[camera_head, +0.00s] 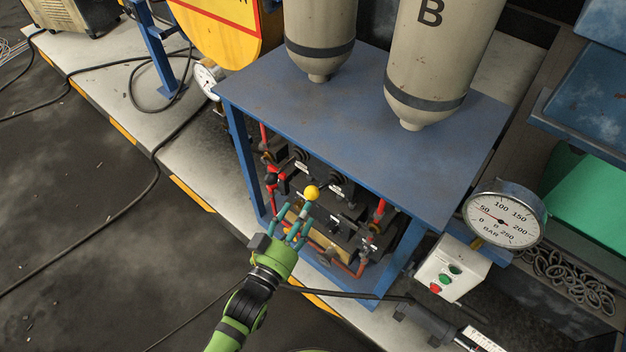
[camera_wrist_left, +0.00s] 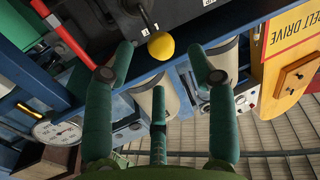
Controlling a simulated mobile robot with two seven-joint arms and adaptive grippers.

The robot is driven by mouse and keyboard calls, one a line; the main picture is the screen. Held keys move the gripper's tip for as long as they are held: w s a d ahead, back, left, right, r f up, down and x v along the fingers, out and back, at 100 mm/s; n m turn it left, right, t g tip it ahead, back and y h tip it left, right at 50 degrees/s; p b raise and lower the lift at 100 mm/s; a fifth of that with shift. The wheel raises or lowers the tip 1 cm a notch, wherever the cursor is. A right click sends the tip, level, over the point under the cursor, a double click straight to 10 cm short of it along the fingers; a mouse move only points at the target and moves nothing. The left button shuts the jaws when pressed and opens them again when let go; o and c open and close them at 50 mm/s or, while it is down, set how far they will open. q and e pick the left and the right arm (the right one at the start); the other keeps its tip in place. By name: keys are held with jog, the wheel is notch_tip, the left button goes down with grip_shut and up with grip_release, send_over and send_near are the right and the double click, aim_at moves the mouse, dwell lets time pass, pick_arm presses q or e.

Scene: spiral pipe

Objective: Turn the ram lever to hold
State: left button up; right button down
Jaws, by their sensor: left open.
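A yellow ball knob (camera_head: 312,192) stands out from the dark valve gear inside the blue frame; I take it for the end of the ram lever. In the left wrist view the knob (camera_wrist_left: 161,46) is near the tips of my fingers, with a short metal rod (camera_wrist_left: 145,17) running from it to a black block. My left gripper (camera_head: 295,222) is open, its green fingers spread just below the knob. In the wrist view the gripper (camera_wrist_left: 162,70) has fingers on both sides, apart from the knob. The lever's position labels are not readable.
The blue frame (camera_head: 330,112) with its top plate and legs surrounds the valves. Red-handled levers (camera_head: 272,182) and red pipes stand close by. A pressure gauge (camera_head: 503,218) and a white button box (camera_head: 451,268) are at right. The dark floor (camera_head: 90,240) at left is mostly clear.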

aim_at(308, 199)
pick_arm(q)
jog(key=shift+w+d+r, duration=0.2)
jog(key=shift+w+r, duration=0.15)
jog(key=p+x, duration=0.1)
jog(key=x, duration=0.5)
jog(key=shift+w, duration=0.1)
grip_shut()
